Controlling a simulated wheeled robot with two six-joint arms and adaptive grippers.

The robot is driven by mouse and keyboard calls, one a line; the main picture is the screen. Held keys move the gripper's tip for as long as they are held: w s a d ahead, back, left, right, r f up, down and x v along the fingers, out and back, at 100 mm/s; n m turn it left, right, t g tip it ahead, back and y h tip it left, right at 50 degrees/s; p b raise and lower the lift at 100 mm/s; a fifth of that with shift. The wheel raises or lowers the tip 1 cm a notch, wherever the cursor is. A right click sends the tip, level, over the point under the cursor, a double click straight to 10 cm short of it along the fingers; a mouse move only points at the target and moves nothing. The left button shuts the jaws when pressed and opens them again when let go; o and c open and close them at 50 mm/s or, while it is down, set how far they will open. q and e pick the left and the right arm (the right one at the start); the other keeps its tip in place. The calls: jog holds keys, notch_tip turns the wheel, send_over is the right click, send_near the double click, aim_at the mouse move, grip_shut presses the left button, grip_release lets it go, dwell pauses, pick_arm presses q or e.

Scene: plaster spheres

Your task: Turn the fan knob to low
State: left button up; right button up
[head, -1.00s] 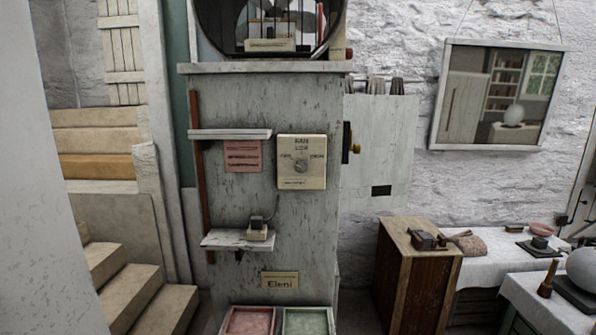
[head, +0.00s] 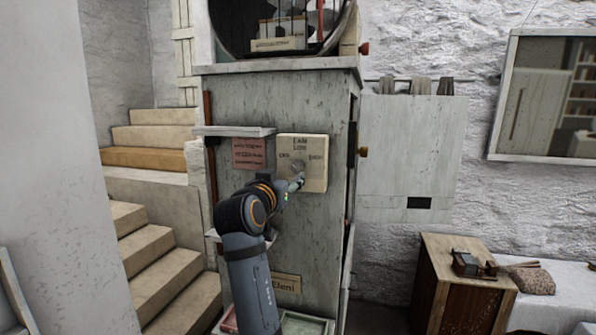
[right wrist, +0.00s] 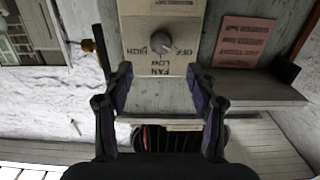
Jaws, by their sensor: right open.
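The round grey knob (head: 298,165) is partly covered by my gripper. In the right wrist view the panel (right wrist: 132,67) is upside down and the knob (right wrist: 162,42) shows whole; its exact setting is too small to tell. My right gripper (head: 297,182) is in front of the panel, just below the knob. In the wrist view its fingers (right wrist: 159,70) are spread and empty, apart from the knob. My left gripper is out of view.
A small shelf (head: 235,131) juts out left of the panel, above a pink notice (head: 249,153). The round fan (head: 284,25) stands on the cabinet top. A brass knob (head: 363,151) sticks out at the right. A wooden cabinet (head: 450,290) stands at lower right.

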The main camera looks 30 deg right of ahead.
aim_at(297, 168)
jog(key=p+x, duration=0.4)
jog(key=x, duration=0.5)
jog(key=shift+w+d+r, duration=0.1)
jog(key=shift+d, duration=0.15)
jog(key=shift+w+d+p, duration=0.15)
jog(key=shift+w+p, duration=0.2)
jog(key=shift+w, duration=0.1)
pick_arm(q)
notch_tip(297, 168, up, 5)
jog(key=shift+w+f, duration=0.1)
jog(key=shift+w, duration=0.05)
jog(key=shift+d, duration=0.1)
pick_arm(e)
jog(key=shift+d, duration=0.1)
